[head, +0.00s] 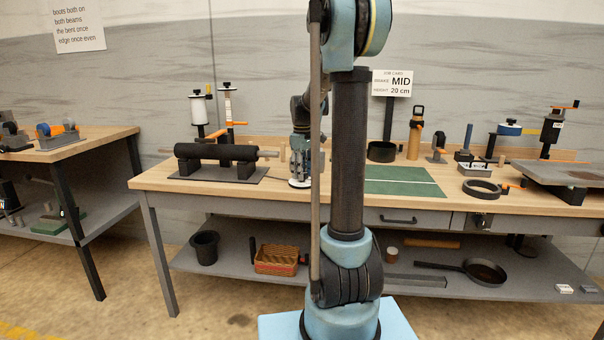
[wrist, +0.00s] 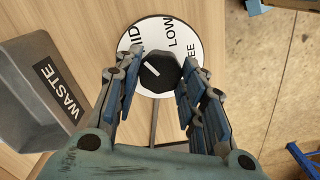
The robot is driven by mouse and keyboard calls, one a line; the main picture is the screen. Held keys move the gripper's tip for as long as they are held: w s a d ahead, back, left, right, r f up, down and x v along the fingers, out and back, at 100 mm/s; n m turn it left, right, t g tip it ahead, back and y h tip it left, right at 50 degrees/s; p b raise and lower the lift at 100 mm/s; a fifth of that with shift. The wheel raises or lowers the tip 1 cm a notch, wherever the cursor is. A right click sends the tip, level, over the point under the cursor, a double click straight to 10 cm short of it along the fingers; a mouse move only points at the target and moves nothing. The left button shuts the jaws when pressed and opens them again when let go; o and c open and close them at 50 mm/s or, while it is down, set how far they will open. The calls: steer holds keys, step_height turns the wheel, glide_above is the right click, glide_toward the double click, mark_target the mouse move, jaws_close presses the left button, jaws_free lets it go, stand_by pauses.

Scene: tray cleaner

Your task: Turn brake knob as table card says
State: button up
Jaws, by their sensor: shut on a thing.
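The job card (head: 392,83) stands at the back of the table in the head view and reads brake MID, height 20 cm. In the wrist view the black brake knob (wrist: 160,72) sits on a round white dial (wrist: 168,24) marked "LOW", with "ID" and "EE" partly hidden by my fingers. The knob's white mark slants to the upper left, toward the "ID" side. My gripper (wrist: 162,68) has its blue-padded fingers on both sides of the knob and is shut on it. In the head view my arm partly hides the gripper and dial.
A grey bin labelled WASTE (wrist: 42,90) stands close left of my gripper in the wrist view. A black roller on blocks (head: 215,153) is left of my arm. A green mat (head: 400,181) lies to the right. Floor shows beyond the table edge.

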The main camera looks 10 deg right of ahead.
steer(key=shift+w, duration=0.15)
steer(key=o, duration=1.1)
steer(key=shift+c, duration=0.2)
step_height(320, 180, up, 12)
